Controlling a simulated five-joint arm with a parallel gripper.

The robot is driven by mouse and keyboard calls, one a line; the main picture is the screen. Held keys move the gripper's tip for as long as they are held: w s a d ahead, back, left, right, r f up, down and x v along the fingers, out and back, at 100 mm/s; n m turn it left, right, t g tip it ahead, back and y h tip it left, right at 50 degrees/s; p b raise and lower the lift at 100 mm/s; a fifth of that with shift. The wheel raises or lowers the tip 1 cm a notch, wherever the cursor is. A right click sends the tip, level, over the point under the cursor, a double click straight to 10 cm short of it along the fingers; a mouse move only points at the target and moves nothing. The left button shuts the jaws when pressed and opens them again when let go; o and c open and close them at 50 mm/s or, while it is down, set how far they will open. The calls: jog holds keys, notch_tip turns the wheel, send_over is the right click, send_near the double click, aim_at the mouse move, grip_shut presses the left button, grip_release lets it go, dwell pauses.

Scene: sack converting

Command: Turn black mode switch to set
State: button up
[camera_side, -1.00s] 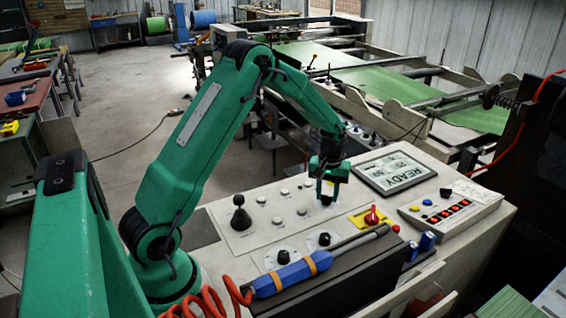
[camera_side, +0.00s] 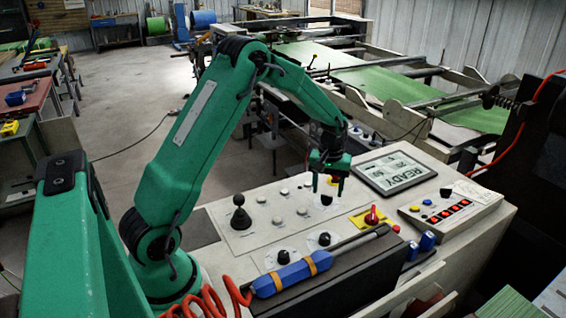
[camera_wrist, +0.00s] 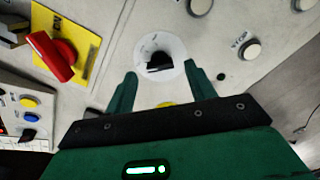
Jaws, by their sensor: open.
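The black mode switch (camera_wrist: 160,61) sits on a round white plate on the console, and it also shows in the side view (camera_side: 326,199). The plate's small markings and the switch's pointer setting are too small to read. My gripper (camera_side: 328,187) is above the switch with its fingers apart. In the wrist view my gripper (camera_wrist: 160,71) is open, one finger on each side of the switch in the picture. No contact with the switch is visible.
A red switch on a yellow plate (camera_side: 372,215) is close to the right. A black joystick (camera_side: 240,214) and other knobs stand left and in front. The READY display (camera_side: 393,173) lies behind right. A blue-handled tool (camera_side: 292,273) lies on a dark box at the front.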

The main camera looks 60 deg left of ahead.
aim_at(327, 197)
notch_tip(327, 197, up, 6)
jog(key=shift+f, duration=0.1)
dwell(0.5)
jog(key=s+d+r+m+t, duration=0.1)
jog(key=s+d+r+m, duration=0.1)
jog(key=s+d+r, duration=0.4)
jog(key=s+d+r+m+t, duration=0.2)
jog(key=s+r, duration=0.3)
jog(key=r, duration=0.2)
jog(key=s+d+r+m+t, duration=0.1)
jog(key=s+d+m, duration=0.1)
jog(key=s, duration=0.5)
jog(key=s+d+r+m+t, duration=0.1)
jog(key=s+d+m, duration=0.1)
jog(key=s, duration=0.5)
jog(key=shift+s+d+r+m+t, duration=0.2)
jog(key=shift+s+d+m+t, duration=0.15)
jog(key=shift+m, duration=0.25)
